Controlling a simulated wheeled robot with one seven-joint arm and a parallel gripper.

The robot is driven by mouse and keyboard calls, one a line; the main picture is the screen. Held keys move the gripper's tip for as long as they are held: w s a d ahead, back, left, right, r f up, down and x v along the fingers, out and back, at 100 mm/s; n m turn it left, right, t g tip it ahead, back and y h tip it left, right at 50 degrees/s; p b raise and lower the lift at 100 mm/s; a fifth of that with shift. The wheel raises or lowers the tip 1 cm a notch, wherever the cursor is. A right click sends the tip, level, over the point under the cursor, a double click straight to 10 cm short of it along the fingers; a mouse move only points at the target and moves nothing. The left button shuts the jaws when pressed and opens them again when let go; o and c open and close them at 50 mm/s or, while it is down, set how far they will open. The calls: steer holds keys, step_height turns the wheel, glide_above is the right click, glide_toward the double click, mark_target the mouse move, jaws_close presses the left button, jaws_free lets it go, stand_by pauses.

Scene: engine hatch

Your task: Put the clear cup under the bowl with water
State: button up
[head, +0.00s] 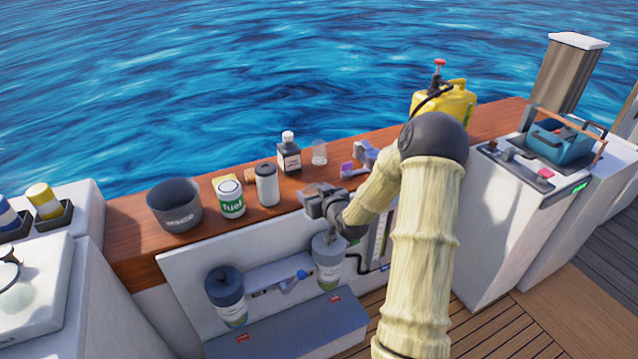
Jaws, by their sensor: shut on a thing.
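A small clear cup (319,153) stands upright on the wooden ledge, right of a dark bottle. Two labelled filter bowls hang on the white panel below the ledge: a dark-topped one (226,297) at left and a grey-topped one (328,262) at right. Water in either bowl cannot be made out at this size. My gripper (314,197) is at the front edge of the ledge, above the right bowl and apart from the clear cup. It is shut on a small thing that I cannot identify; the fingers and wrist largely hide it.
A grey box (290,328) sits below the bowls. Open water lies behind.

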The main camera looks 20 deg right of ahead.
steer(key=s+a+f, duration=0.3)
steer(key=a+f, duration=0.3)
steer(key=f, duration=0.3)
steer(key=s+a+f, duration=0.3)
steer(key=a+f, duration=0.4)
steer(key=f, duration=0.2)
steer(key=shift+a+f+h, duration=0.15)
steer(key=shift+a+h, duration=0.1)
steer(key=shift+h, duration=0.15)
